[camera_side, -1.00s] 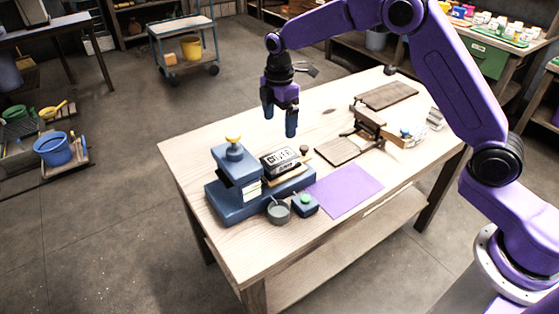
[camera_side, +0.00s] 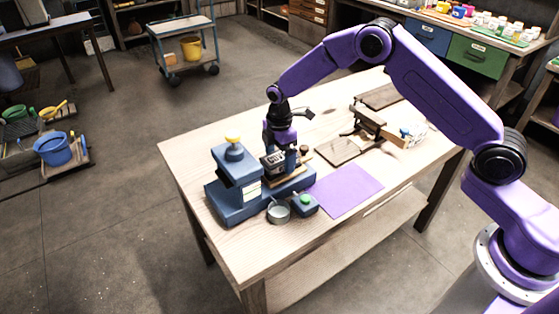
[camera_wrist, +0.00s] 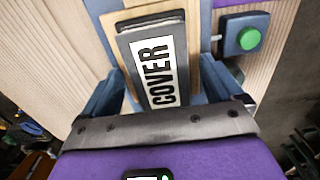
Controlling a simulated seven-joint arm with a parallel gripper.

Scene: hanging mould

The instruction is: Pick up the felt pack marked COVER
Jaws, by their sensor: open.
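The dark felt pack marked COVER (camera_wrist: 151,62) lies on a wooden board (camera_wrist: 128,14) on the blue press (camera_side: 232,200). In the side view the pack (camera_side: 272,164) is partly hidden by my gripper. My gripper (camera_side: 280,157) is lowered over the pack, with its fingers open on either side of it. In the wrist view the fingers of my gripper (camera_wrist: 160,90) flank the pack to left and right. I cannot tell whether they touch it.
A grey cup (camera_side: 278,213) and a blue box with a green button (camera_side: 305,204) stand in front of the press. A purple sheet (camera_side: 345,191) lies to the right. A wooden hinged frame (camera_side: 367,122) stands farther back. The table's left front corner is clear.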

